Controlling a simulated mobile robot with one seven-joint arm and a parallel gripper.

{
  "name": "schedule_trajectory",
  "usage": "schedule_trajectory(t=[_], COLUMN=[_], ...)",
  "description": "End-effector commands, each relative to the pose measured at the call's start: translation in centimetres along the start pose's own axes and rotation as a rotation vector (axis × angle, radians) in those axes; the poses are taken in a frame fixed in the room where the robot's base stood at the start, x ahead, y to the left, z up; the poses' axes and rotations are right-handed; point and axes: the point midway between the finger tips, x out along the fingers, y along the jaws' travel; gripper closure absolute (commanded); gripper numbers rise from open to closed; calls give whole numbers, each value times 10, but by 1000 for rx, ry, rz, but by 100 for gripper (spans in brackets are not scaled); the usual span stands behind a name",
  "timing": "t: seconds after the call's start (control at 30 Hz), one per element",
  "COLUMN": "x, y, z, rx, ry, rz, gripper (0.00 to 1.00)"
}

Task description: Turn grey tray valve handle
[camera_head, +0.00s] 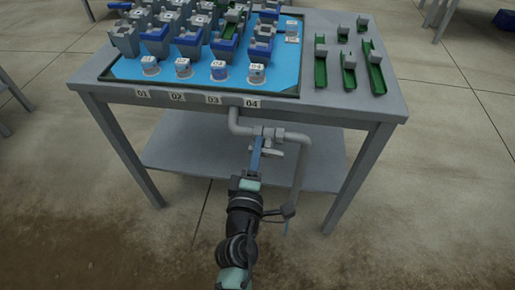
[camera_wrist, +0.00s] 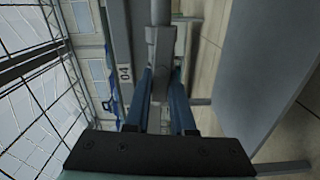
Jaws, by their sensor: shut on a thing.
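The grey valve (camera_head: 268,132) sits on a grey pipe below the front edge of the blue tray (camera_head: 208,88). Its grey handle (camera_head: 274,150) shows partly beside my gripper (camera_head: 258,143). In the wrist view, the blue fingers of my gripper (camera_wrist: 161,76) lie on either side of the grey handle (camera_wrist: 157,95) and are shut on it. The fingers hide part of the handle in the head view. The exact turn angle of the valve is hard to tell.
The grey pipe (camera_head: 303,170) bends right and down past the valve, close to my gripper. The table leg (camera_head: 357,178) stands to the right, and a lower shelf (camera_head: 190,155) lies behind. Label 04 (camera_head: 252,103) is just above. The floor in front is clear.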

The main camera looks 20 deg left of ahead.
Motion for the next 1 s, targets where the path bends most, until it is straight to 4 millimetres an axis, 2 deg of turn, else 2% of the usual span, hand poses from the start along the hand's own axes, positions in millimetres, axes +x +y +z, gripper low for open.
schedule_trajectory(t=[0.67, 0.7, 0.83, 1.0], x=[0, 0, 0, 0], y=[-2, -2, -2, -2], z=[0, 0, 0, 0], rx=[-62, -61, -61, -61], ry=[0, 0, 0, 0], rz=[-2, -2, -2, -1], gripper=[100, 72, 49, 48])
